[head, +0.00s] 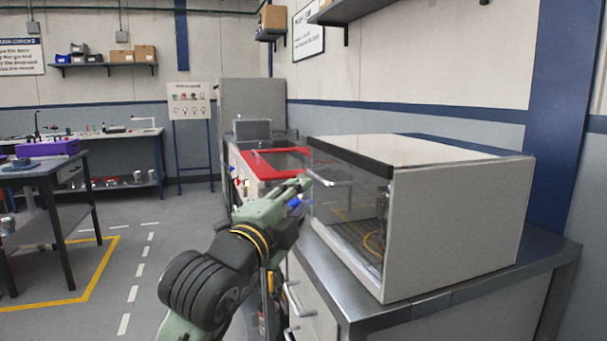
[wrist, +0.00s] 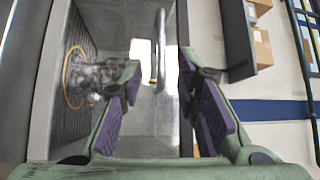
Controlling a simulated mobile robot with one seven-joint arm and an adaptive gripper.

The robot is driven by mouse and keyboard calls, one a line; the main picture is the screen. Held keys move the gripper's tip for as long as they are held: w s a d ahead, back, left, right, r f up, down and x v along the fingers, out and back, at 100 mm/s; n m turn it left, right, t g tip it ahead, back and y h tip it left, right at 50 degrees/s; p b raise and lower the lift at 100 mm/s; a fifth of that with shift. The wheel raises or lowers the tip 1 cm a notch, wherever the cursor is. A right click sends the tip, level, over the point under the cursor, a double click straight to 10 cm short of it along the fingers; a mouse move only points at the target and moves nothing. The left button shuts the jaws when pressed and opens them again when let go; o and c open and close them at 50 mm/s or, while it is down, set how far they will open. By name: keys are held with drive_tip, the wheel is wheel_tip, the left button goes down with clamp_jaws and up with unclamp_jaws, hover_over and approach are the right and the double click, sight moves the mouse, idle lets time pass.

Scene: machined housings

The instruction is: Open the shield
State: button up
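The shield (head: 345,205) is a clear panel on the front of a light grey box-shaped machine (head: 450,225), under a black top edge. It looks shut. A pale bar handle (head: 325,183) sticks out from its upper part. My gripper (head: 302,186) is in front of the shield, close to the handle. In the wrist view my gripper (wrist: 160,85) is open, its purple-padded fingers apart. The handle (wrist: 160,48) shows ahead, between and beyond the fingertips. I see no contact with it. Through the panel, a yellow ring and metal parts show inside.
The machine stands on a metal-topped bench (head: 365,310) with drawer handles below. A red-topped machine (head: 275,163) stands behind my gripper. A wall shelf (head: 365,10) hangs above. Open floor (head: 150,220) lies to the left, before a dark table (head: 45,175).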

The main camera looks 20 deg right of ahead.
sight(319, 178)
drive_tip(key=p+x, duration=0.2)
drive_tip(key=x, duration=0.8)
drive_tip(key=shift+r, duration=0.1)
drive_tip(key=shift+c, duration=0.2)
clamp_jaws()
idle(0.4)
